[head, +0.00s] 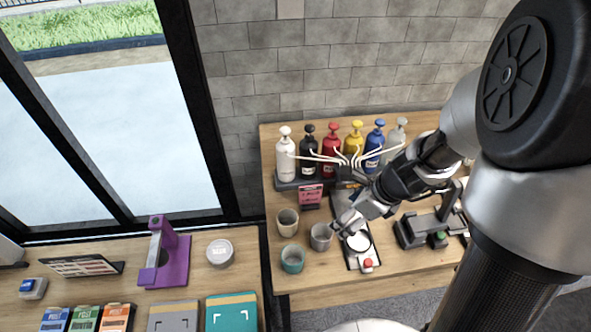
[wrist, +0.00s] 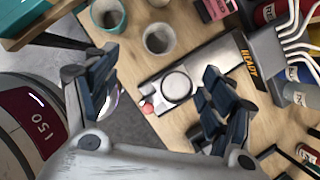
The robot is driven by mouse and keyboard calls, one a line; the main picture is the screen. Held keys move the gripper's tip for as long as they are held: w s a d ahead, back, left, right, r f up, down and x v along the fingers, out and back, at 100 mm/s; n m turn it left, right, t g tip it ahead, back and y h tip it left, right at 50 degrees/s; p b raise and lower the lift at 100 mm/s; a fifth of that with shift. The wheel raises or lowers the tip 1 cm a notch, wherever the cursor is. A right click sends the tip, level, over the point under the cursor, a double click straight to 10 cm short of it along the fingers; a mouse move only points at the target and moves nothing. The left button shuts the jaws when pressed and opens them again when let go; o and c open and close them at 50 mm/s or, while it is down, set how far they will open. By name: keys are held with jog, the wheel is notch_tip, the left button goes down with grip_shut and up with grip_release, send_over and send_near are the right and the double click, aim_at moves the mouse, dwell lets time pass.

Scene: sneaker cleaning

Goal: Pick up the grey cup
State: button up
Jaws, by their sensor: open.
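The grey cup (head: 321,236) stands upright on the wooden table, at the right of a small group of cups. It shows at the top middle of the wrist view (wrist: 158,38), and its inside looks empty. A teal cup (head: 292,259) stands at its front left and a beige cup (head: 288,222) at its back left. My gripper (head: 350,215) is open and empty, above the table to the right of the grey cup. In the wrist view its two dark fingers (wrist: 155,70) are spread wide, and the grey cup is beyond the fingertips, apart from them.
A dispenser station with several coloured pump bottles (head: 331,140) stands along the wall. Its flat plate with a white disc (wrist: 176,85) and red button (head: 368,264) lies beneath my gripper. A black device (head: 425,230) stands to the right. A second table (head: 200,275) is at left.

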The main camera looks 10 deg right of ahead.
jog(key=b, duration=0.6)
send_near(322, 233)
jog(key=shift+w+a+f+b, duration=0.1)
jog(key=shift+a+f+b, duration=0.8)
jog(key=shift+f+b, duration=0.25)
jog(key=shift+w+a+f+b, duration=0.1)
jog(key=shift+a+f+b, duration=0.85)
jog(key=shift+f, duration=0.25)
jog(key=shift+r, duration=0.15)
jog(key=shift+s, duration=0.1)
jog(key=shift+c, duration=0.3)
jog(key=c, duration=0.9)
